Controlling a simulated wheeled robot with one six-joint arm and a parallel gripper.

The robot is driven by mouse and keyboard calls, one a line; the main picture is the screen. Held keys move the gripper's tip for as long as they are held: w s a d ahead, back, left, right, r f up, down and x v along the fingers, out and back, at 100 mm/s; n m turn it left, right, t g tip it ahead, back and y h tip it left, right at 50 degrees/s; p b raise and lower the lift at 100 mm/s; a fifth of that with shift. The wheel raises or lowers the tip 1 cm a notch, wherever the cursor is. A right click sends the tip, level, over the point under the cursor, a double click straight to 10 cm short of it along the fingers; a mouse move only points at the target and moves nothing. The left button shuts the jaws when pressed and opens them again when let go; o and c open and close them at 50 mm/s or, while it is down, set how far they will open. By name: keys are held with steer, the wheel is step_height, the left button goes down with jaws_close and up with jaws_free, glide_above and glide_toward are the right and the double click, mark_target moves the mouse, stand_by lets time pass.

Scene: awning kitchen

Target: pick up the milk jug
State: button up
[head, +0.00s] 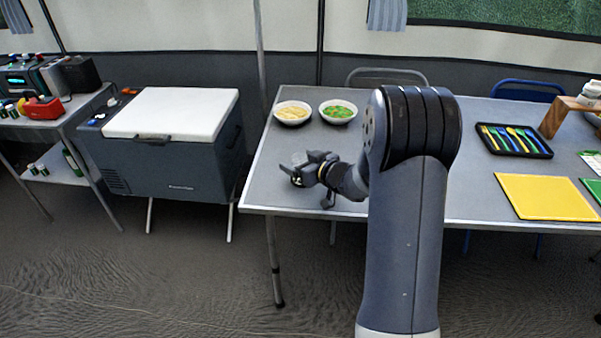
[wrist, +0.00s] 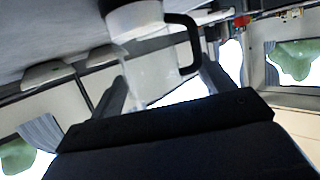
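The milk jug is clear with white in its lower part and has a black handle. In the wrist view the picture is upside down, and the jug (wrist: 150,70) stands between my two fingers with its handle toward the right finger. In the head view the jug (head: 299,158) is small and partly hidden by my gripper (head: 308,171), near the table's left front edge. My gripper also shows in the wrist view (wrist: 162,88). Its fingers are spread around the jug, the left one close to its side, with a gap before the right one. Contact is not clear.
Two bowls, one with yellow food (head: 293,113) and one with green (head: 338,112), stand behind on the table (head: 262,182). A cutlery tray (head: 514,141) and a yellow board (head: 546,197) lie to the right. A cooler (head: 172,150) stands left of the table.

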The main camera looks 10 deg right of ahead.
steer(key=shift+s, duration=0.1)
steer(key=c, duration=1.1)
steer(key=shift+f, duration=0.1)
